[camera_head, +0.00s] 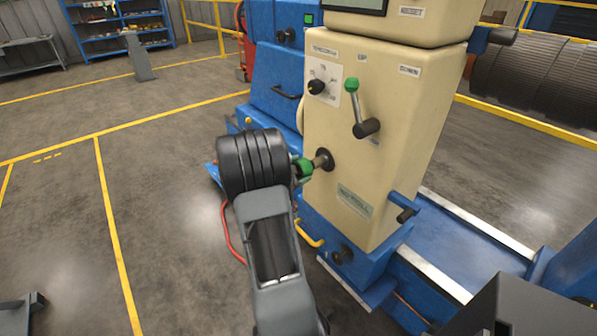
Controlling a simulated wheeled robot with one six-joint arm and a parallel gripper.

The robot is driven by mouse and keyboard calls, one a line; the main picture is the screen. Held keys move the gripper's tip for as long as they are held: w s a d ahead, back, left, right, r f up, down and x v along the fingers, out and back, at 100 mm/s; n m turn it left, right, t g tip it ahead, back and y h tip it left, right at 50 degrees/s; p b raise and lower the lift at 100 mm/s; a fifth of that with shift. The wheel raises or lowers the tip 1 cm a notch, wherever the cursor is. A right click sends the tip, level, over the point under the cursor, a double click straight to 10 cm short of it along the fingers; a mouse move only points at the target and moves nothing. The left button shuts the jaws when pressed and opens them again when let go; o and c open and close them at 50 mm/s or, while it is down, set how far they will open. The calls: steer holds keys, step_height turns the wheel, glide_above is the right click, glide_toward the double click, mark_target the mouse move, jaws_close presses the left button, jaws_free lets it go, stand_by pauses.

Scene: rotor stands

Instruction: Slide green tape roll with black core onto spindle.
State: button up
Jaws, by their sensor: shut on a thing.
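The green tape roll (305,167) is at the end of my arm, just left of the cream machine's front. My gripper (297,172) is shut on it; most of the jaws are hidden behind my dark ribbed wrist. The spindle (322,160) is a short brownish shaft sticking out to the left from a dark round collar on the machine's face. The roll is at the spindle's free end, in line with it or nearly so. I cannot tell whether the roll is around the tip or just short of it. The black core is not clearly visible.
The cream machine housing (385,110) carries a green-knobbed lever (353,92) above the spindle and a black dial (317,87). A blue base (470,240) with rails extends right. A red hose (229,235) hangs below my wrist. The floor (150,210) at left is open.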

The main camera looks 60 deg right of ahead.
mark_target(316, 163)
steer(key=shift+b+x, duration=0.7)
steer(key=shift+x, duration=0.75)
stand_by(1.2)
steer(key=shift+b+x, duration=0.35)
steer(key=shift+x, duration=0.7)
steer(key=shift+s+d, duration=0.2)
steer(key=shift+d, duration=0.3)
steer(key=shift+s+d+f+b, duration=0.1)
steer(key=shift+s+d+b, duration=0.1)
steer(key=shift+d+b, duration=0.3)
steer(key=shift+d, duration=0.1)
stand_by(0.5)
steer(key=o, duration=0.9)
steer(key=shift+o, duration=0.2)
